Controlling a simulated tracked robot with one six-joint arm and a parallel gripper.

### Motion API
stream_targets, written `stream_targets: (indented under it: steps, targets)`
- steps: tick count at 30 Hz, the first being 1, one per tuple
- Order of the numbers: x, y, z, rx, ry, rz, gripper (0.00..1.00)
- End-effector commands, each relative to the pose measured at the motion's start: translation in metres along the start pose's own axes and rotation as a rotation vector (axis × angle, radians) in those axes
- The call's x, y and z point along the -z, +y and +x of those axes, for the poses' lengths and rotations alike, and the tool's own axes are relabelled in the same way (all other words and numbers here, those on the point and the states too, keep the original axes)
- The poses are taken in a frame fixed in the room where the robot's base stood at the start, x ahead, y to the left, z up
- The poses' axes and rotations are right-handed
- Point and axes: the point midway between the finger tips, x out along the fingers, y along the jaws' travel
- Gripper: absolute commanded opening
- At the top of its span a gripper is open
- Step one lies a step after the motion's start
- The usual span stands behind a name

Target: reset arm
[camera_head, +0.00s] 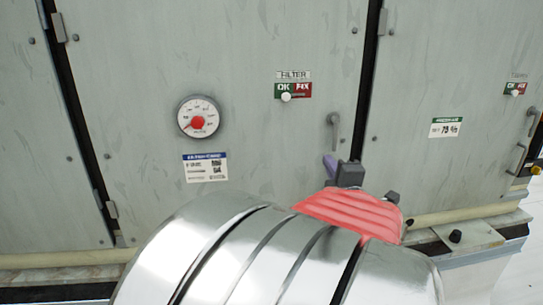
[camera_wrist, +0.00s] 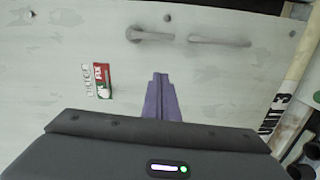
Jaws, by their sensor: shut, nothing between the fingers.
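My gripper (camera_wrist: 160,78) shows in the wrist view as purple fingers pressed together, with nothing between them. In the head view its purple fingers (camera_head: 329,165) stick up in front of the grey cabinet's lower middle, left of its dark body. My silver and red arm fills the lower middle of the head view and hides part of the cabinet's base. The fingers point at the cabinet panel (camera_wrist: 60,50) in the wrist view; whether they touch it cannot be told.
The cabinet door (camera_head: 250,50) carries a round gauge (camera_head: 198,117), a white label (camera_head: 205,167), a green and red filter indicator (camera_head: 293,90) and a handle (camera_head: 334,130). Another panel with a green-edged label (camera_head: 445,128) stands at right. A pale pipe (camera_head: 70,259) runs along the base.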

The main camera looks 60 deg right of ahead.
Motion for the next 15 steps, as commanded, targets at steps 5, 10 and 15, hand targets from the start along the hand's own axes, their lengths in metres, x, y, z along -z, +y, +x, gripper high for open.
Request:
stream_targets:
  steps: [5, 10, 15]
  targets:
    - [0.0006, -0.0003, -0.0093, 0.0, 0.001, 0.001, 0.0]
    - [0.001, -0.0005, -0.0097, 0.001, 0.002, 0.001, 0.0]
    - [0.0012, -0.0003, -0.0095, 0.0, 0.002, 0.001, 0.0]
